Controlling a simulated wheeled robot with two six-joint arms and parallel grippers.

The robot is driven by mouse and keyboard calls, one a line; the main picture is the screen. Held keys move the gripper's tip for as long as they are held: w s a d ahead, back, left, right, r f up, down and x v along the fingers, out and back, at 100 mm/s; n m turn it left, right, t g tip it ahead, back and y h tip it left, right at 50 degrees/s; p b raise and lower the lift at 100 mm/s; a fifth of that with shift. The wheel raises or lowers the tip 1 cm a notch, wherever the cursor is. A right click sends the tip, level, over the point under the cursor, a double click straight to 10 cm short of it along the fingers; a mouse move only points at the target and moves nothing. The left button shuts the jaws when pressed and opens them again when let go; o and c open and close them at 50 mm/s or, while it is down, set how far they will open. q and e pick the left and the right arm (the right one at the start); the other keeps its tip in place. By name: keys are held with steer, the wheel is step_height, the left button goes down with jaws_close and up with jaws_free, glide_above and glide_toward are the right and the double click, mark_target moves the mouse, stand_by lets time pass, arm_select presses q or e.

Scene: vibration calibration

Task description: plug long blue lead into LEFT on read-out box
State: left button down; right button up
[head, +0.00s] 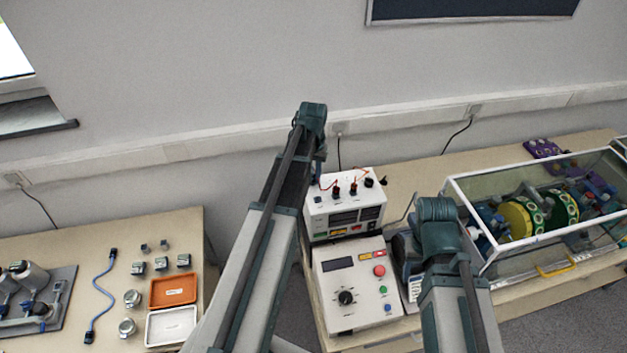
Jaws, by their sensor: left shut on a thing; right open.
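The read-out box (318,222) is most likely the white unit with dark displays at the back of the right bench. Dark plugs with red leads stand on its top. Its socket labels are too small to read. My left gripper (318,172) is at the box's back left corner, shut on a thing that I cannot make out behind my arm. A blue lead (98,289) with dark ends lies on the left table, apart from both grippers; I cannot tell if it is the long one. My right gripper (437,222) is open, right of the box, its fingers mostly hidden.
A white control box (352,270) with a red button stands in front of the read-out box. A glass-walled case (470,205) with green-yellow discs is on the right. The left table holds an orange tray (173,290), a white tray (171,326) and small metal parts.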

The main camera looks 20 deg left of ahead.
mark_target(313, 175)
arm_select(q)
steer(key=shift+r+p, duration=0.4)
stand_by(0.4)
steer(key=shift+r+p, duration=1.65)
steer(key=shift+s+d+r, duration=0.1)
steer(key=shift+s+d, duration=0.3)
steer(key=shift+s, duration=0.15)
steer(key=s+d, duration=0.1)
steer(key=s, duration=0.1)
steer(key=s+d+r+p, duration=0.1)
steer(key=s+d, duration=0.1)
steer(key=shift+s+d+r, duration=0.1)
steer(key=shift+s, duration=0.1)
step_height(313, 175, down, 2)
steer(key=shift+w+f+b, duration=0.1)
steer(key=shift+f+b, duration=0.15)
steer(key=shift+b, duration=0.8)
steer(key=shift+w+f+b, duration=0.1)
steer(key=shift+f+b, duration=0.35)
steer(key=shift+f, duration=0.05)
